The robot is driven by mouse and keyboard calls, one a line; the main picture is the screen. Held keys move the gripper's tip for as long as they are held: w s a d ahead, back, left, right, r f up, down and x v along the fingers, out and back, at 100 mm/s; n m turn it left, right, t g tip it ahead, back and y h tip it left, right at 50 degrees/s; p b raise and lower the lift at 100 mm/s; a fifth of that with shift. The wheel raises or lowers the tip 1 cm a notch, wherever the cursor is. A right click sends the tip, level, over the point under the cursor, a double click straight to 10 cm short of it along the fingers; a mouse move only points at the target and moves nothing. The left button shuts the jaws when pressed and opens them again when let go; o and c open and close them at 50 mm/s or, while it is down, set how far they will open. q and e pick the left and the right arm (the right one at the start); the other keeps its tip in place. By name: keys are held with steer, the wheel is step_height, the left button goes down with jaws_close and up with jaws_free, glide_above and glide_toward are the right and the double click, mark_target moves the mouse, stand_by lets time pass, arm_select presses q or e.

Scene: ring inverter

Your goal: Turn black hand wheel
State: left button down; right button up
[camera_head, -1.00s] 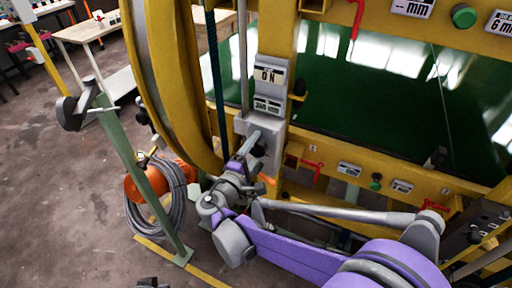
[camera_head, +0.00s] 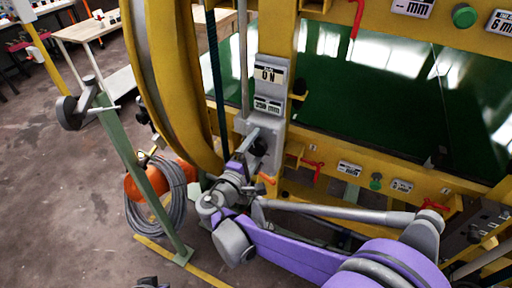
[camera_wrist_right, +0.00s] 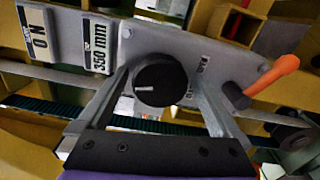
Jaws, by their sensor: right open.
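The black hand wheel (camera_wrist_right: 160,80) is a round black knob with a white line mark. It sits on a grey panel (camera_wrist_right: 215,62) in the right wrist view. My right gripper (camera_wrist_right: 161,88) is open, with one finger on each side of the wheel. I cannot tell whether the fingers touch it. In the head view my right gripper (camera_head: 250,148) is at the grey control box (camera_head: 270,105), and the wheel there is mostly hidden by the gripper. My left gripper does not show clearly.
An orange lever (camera_wrist_right: 272,74) sticks out right of the wheel. Plates reading "0 N" and a mm value are on the panel. A yellow frame (camera_head: 170,80) curves beside the box. A green post (camera_head: 150,180) with coiled grey hose (camera_head: 160,215) stands left.

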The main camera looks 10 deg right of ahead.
steer(key=v, duration=1)
steer(key=shift+s+a, duration=0.2)
steer(key=shift+s, duration=0.15)
steer(key=s+d+f+m+g+y+p, duration=0.1)
steer(key=s+d+f+m+g+y, duration=0.15)
steer(key=d, duration=0.45)
steer(key=s+d+f+m+g+y+p, duration=0.1)
steer(key=s+d+f+m+g+p, duration=0.1)
steer(key=s+d+g, duration=0.35)
steer(key=s+d+f+m+g+y+p, duration=0.1)
steer(key=s+m+y+p, duration=0.2)
steer(key=s+m+y, duration=0.4)
steer(key=shift+s+f+m+p, duration=0.3)
steer(key=shift+s+f+m, duration=0.05)
steer(key=shift+s, duration=1.4)
